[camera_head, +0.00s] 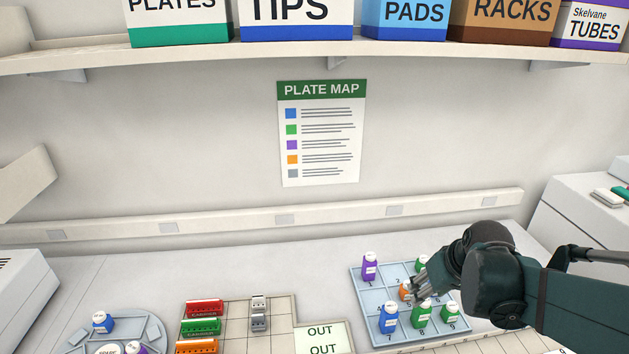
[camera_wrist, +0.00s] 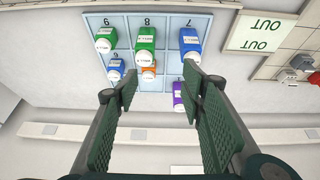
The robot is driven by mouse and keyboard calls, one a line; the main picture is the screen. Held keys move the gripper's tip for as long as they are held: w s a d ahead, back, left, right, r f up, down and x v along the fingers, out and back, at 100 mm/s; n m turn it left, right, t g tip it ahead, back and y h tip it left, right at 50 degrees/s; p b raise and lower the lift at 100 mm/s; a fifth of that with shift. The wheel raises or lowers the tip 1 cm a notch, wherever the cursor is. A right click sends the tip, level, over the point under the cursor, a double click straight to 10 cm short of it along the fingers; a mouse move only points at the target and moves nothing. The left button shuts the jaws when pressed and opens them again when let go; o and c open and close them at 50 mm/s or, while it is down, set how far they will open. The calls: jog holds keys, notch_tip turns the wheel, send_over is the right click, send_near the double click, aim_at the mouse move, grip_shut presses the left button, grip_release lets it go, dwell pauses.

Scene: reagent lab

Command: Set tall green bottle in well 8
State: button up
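A green bottle (camera_head: 421,315) with a white cap stands in the well marked 8 of the blue tray (camera_head: 366,305); it also shows in the wrist view (camera_wrist: 146,40). It looks a little taller than the green bottle (camera_head: 447,313) in well 9, also in the wrist view (camera_wrist: 106,38). A third green bottle (camera_head: 421,263) stands at the tray's back right, partly behind my gripper. My gripper (camera_head: 421,290) is above the tray, behind the well 8 bottle. In the wrist view, my gripper's fingers (camera_wrist: 162,88) are apart, with nothing held between them.
The tray also holds a blue bottle (camera_head: 388,318) in well 7, a purple bottle (camera_head: 369,266) at back left, an orange bottle (camera_head: 405,290) mid-tray, and a small blue bottle (camera_wrist: 116,66). Left are an OUT card (camera_head: 322,340), a colored rack (camera_head: 201,327) and a round holder (camera_head: 78,337).

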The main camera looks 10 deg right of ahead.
jog(key=s+a+r+t, duration=0.1)
jog(key=s+a+r, duration=0.3)
jog(key=a, duration=0.3)
jog(key=s+a+r+t, duration=0.1)
jog(key=s+a+r, duration=0.3)
jog(key=a, duration=0.4)
jog(key=shift+s+a+r, duration=0.15)
jog(key=shift+s+r, duration=0.05)
jog(key=shift+r, duration=0.3)
jog(key=shift+f, duration=0.1)
notch_tip(320, 180, down, 6)
jog(key=b, duration=0.6)
jog(key=shift+f, duration=0.2)
dwell(0.6)
